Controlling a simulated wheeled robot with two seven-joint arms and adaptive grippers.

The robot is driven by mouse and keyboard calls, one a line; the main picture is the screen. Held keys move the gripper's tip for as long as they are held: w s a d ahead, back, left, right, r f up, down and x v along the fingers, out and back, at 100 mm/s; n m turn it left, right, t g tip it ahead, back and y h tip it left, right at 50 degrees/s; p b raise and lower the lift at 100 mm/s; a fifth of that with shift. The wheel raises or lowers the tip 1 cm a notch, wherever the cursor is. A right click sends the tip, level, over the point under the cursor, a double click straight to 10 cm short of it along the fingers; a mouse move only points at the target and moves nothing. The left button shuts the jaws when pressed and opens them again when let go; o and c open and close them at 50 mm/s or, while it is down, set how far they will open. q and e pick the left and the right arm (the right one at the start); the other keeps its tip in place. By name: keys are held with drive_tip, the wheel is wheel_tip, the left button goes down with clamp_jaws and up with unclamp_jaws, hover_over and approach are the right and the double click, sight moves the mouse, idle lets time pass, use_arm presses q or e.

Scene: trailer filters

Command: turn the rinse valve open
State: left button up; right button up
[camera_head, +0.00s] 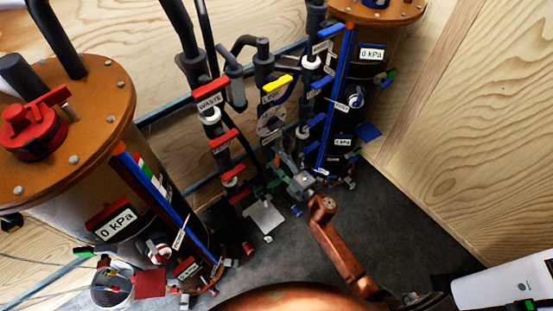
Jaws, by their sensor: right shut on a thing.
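My right gripper (292,178) is low among the pipes in the middle, at the end of my copper-coloured arm. It is shut on a green valve handle (270,187) near the foot of the middle pipes; the fingers partly hide the contact. I cannot read a rinse label there, so the picture does not confirm which valve this is. Above it, a yellow handle (278,83) sits on the middle pipe. Red handles (211,89) are stacked on the pipe to its left, one labelled WASTE. My left gripper is not in view.
A large tank with a copper lid (100,95) stands at left, its gauge label (115,223) reading 0 kPa. A second tank (372,75) stands behind at right, with blue handles beside it. Dark floor (400,220) is clear at right, up to the wooden wall (490,120).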

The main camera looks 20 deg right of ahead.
drive_tip(key=shift+f+n, duration=0.15)
drive_tip(key=shift+n, duration=0.55)
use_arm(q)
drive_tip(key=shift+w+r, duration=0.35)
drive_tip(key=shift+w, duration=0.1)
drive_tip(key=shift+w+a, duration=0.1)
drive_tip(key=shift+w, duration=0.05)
use_arm(e)
drive_tip(key=o, duration=0.7)
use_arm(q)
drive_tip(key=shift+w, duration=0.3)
use_arm(e)
drive_tip(key=o, duration=0.5)
drive_tip(key=shift+c, duration=0.2)
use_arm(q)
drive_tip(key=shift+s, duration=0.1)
use_arm(e)
drive_tip(key=v, duration=1.2)
